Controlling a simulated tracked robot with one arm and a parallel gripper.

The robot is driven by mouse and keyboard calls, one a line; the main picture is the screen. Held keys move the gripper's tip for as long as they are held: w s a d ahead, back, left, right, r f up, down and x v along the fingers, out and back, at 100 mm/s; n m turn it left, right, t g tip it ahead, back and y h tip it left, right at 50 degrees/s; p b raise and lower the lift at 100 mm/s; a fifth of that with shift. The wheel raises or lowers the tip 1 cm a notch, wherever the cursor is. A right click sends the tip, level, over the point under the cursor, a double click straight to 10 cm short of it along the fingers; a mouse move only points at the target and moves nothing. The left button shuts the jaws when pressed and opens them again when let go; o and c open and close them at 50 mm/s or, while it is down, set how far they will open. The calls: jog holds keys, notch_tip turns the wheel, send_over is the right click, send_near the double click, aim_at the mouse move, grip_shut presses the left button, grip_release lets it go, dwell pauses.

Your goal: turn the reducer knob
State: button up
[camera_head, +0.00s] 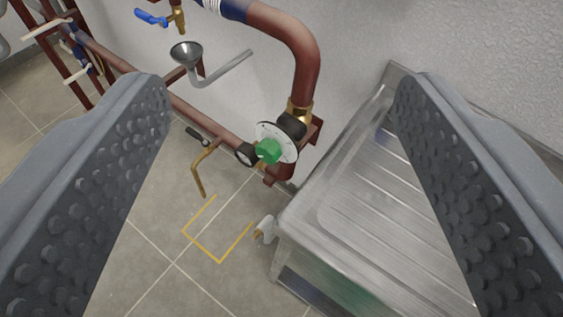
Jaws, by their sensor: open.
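The reducer knob (268,151) is green and sits in front of a round white dial plate (283,139) on the red-brown pipe. It shows near the middle of the view, between my fingers and apart from both. My gripper (283,105) is open and empty, with one grey studded finger at the left and one at the right. The fingers are much nearer the camera than the knob. A small dark gauge (246,154) sits just left of the knob.
A metal sink unit (375,215) stands close on the right. The red-brown pipe (300,50) curves down above the knob. A funnel (186,54), a blue-handled valve (152,18) and a bent brass pipe (203,170) are at the left. Yellow marks (219,261) lie on the open tiled floor.

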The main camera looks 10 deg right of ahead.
jog(key=w+a+f+n+g+h+p, duration=0.25)
jog(key=w+f+n, duration=0.35)
jog(key=f, duration=0.6)
jog(key=n+t+h+p, duration=0.2)
jog(key=n+h+p, duration=0.5)
jog(key=n, duration=1.9)
send_near(265, 157)
jog(key=shift+h, duration=0.25)
jog(key=b+x, duration=0.1)
jog(key=x, duration=0.2)
jog(key=b+x, duration=0.1)
jog(key=x, duration=0.1)
jog(key=b+x, duration=0.1)
jog(key=x, duration=0.2)
jog(key=shift+w+d+f+b, duration=0.1)
jog(key=shift+w+f+b, duration=0.2)
jog(key=shift+b, duration=0.05)
jog(key=shift+w+d+r, duration=0.1)
jog(key=shift+w+d, duration=0.25)
jog(key=shift+w, duration=0.3)
jog(key=c, duration=1)
jog(key=shift+d, duration=0.15)
